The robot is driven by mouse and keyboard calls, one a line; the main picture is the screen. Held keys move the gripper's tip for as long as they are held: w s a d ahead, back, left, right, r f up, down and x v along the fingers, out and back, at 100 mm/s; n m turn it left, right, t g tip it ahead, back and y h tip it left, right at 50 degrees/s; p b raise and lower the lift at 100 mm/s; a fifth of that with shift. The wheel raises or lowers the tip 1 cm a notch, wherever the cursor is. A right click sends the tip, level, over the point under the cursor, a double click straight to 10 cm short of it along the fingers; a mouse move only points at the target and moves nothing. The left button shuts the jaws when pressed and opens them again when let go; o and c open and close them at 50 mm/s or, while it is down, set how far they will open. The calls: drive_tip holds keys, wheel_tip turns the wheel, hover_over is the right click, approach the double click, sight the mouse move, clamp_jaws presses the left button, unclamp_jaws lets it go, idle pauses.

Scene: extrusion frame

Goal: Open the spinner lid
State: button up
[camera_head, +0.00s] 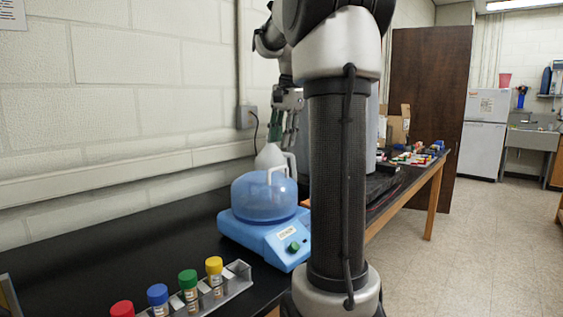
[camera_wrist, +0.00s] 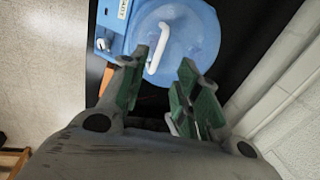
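The spinner (camera_head: 265,228) is a blue machine on the black bench, with a green knob on its front. Its translucent blue dome lid (camera_head: 262,200) looks closed and carries a white bar handle (camera_head: 283,168). In the wrist view the lid (camera_wrist: 190,40) and its white handle (camera_wrist: 161,48) lie just beyond my fingertips. My gripper (camera_head: 283,135) hangs above and behind the lid, pointing down. In the wrist view my gripper (camera_wrist: 172,72) has its green-padded fingers apart, with nothing clearly held between them. The handle's end appears near the left finger; I cannot tell whether they touch.
A grey rack (camera_head: 235,285) with several colour-capped vials stands at the front of the bench. A white bottle-like shape (camera_head: 269,156) shows behind the lid. The wall runs close behind the bench. My arm hides part of the bench to the right.

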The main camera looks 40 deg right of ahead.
sight(278, 168)
drive_tip(key=shift+m, duration=0.3)
drive_tip(key=x, duration=0.8)
drive_tip(key=shift+s+a, duration=0.1)
drive_tip(key=shift+s, duration=0.05)
clamp_jaws()
